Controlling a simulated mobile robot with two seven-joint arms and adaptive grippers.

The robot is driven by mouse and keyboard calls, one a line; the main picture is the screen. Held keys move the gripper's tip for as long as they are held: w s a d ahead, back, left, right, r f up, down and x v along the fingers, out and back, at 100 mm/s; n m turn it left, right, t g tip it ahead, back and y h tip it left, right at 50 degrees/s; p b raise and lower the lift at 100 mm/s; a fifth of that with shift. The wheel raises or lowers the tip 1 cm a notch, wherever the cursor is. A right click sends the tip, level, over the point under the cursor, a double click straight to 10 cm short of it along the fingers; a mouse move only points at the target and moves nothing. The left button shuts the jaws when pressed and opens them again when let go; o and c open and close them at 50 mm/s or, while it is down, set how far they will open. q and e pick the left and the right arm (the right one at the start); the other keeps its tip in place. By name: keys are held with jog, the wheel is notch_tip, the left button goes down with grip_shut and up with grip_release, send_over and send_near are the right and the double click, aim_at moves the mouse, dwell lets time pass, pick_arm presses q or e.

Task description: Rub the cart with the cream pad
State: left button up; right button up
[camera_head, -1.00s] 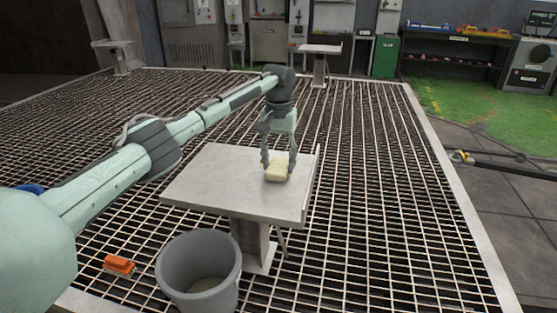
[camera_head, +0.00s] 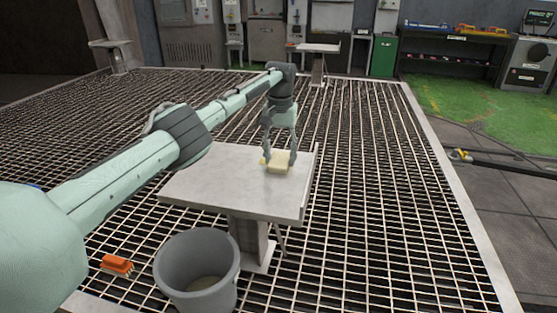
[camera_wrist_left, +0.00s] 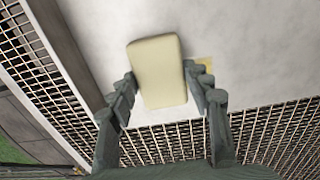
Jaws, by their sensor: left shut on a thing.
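The cream pad (camera_head: 279,164) is a pale block over the grey flat top (camera_head: 225,180) of a pedestal stand, which I take for the cart. My left gripper (camera_head: 279,156) is shut on the pad from above, near the top's far right corner. In the left wrist view the pad (camera_wrist_left: 158,72) sits between the two fingers of the gripper (camera_wrist_left: 160,95). The pad appears to touch the top. A small yellowish patch (camera_wrist_left: 205,64) shows on the top beside the pad. My right gripper is not in view.
A grey bucket (camera_head: 197,272) stands on the metal grating in front of the stand. An orange brush (camera_head: 117,264) lies to its left. The top has a raised lip (camera_head: 310,182) along its right side. Most of the top is bare.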

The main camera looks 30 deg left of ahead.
aim_at(262, 180)
pick_arm(q)
jog(key=shift+s+a+f+p, duration=0.1)
jog(key=shift+s+a+p, duration=0.1)
jog(key=shift+a, duration=0.2)
jog(key=shift+s+a+f+p, duration=0.1)
jog(key=shift+s+a+p, duration=0.1)
jog(key=shift+a, duration=0.2)
jog(key=shift+s+d, duration=0.2)
jog(key=shift+s, duration=0.6)
jog(key=shift+s+d, duration=0.25)
jog(key=shift+s, duration=0.5)
jog(key=shift+s+d, duration=0.2)
jog(key=shift+s, duration=0.6)
jog(key=shift+s+d+r, duration=0.1)
jog(key=shift+s+d, duration=0.15)
jog(key=shift+s, duration=0.8)
jog(key=shift+s+a, duration=0.15)
jog(key=shift+a, duration=0.55)
jog(key=shift+w+a+b, duration=0.1)
jog(key=shift+w+a, duration=0.2)
jog(key=shift+w, duration=0.85)
jog(key=shift+w+a+b, duration=0.1)
jog(key=shift+w+a, duration=0.25)
jog(key=shift+w, duration=0.85)
jog(key=shift+w+a+b, duration=0.1)
jog(key=shift+w+a, duration=0.2)
jog(key=shift+w, duration=0.85)
jog(key=shift+r, duration=0.2)
jog(key=shift+r+p, duration=0.3)
jog(key=shift+r, duration=2.6)
